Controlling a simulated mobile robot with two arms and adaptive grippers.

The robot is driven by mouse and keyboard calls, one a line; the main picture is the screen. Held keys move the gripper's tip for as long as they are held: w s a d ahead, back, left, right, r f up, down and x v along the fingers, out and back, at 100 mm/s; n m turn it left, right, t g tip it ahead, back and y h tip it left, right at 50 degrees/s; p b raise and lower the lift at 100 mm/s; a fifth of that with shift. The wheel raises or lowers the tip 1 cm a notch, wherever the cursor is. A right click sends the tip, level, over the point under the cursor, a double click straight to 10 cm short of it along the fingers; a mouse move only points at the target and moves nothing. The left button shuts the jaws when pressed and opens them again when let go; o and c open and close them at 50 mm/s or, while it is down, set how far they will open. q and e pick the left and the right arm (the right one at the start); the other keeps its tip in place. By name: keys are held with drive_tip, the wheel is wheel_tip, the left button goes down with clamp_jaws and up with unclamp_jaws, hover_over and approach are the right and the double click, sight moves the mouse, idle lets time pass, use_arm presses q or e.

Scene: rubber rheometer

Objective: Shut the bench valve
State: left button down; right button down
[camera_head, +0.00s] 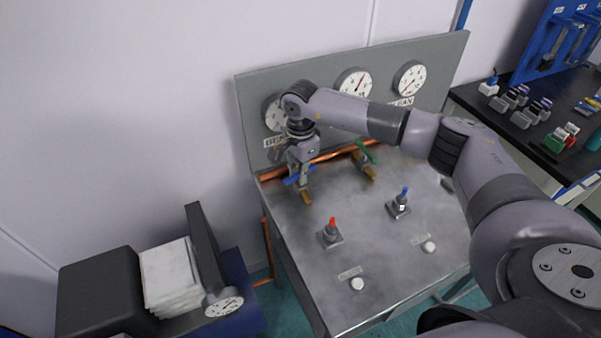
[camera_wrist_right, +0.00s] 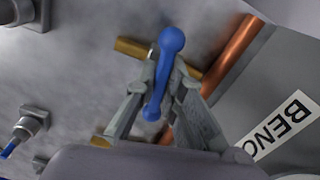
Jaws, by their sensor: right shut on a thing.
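The bench valve is a brass body (camera_head: 306,197) with a blue lever handle (camera_head: 290,181), at the left end of the copper pipe along the back of the steel bench. My right gripper (camera_head: 297,163) is over the valve, pointing down, and hides part of it. In the right wrist view, the blue handle (camera_wrist_right: 163,78) lies between the two fingers of my right gripper (camera_wrist_right: 166,88), which are shut on it. There the handle appears roughly crosswise to the brass body (camera_wrist_right: 132,48). The label beside it starts with "BENC" (camera_wrist_right: 284,125). My left gripper is not in view.
A green-handled valve (camera_head: 368,155) is to the right on the same pipe. A red-topped fitting (camera_head: 331,232) and a blue-topped fitting (camera_head: 399,203) stand on the steel bench (camera_head: 375,255). Dial gauges (camera_head: 354,82) sit on the back panel (camera_head: 325,66). My right arm spans the bench's right side.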

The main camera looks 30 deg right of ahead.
drive_tip(key=shift+f+m+b, duration=0.15)
drive_tip(key=shift+m+b, duration=0.25)
drive_tip(key=shift+b, duration=0.15)
drive_tip(key=shift+m+b, duration=0.35)
drive_tip(key=shift+m, duration=0.35)
drive_tip(key=shift+r, duration=0.2)
drive_tip(key=c, duration=1.7)
unclamp_jaws()
wheel_tip(320, 180, up, 12)
drive_tip(key=shift+f, duration=0.1)
